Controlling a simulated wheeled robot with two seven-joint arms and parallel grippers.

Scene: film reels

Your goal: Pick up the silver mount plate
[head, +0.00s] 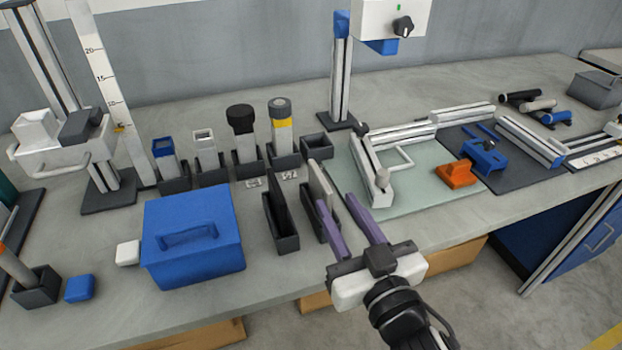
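A thin pale silver plate (319,182) stands upright in a narrow dark holder (310,215) near the front middle of the bench; I take it as the silver mount plate. My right gripper (335,201) comes in from the lower right with its two purple fingers spread apart. The left finger overlaps the plate and its holder in the picture and hides part of them. The right finger is to the right, over the edge of the green mat. I cannot tell whether a finger touches the plate. My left gripper is not in view.
A similar holder with a dark plate (278,192) stands just left. A blue box (194,265) is further left. Several posts in dark blocks stand behind. The pale green mat (425,195) carries white rails and an orange block (456,174). The bench's front edge is close.

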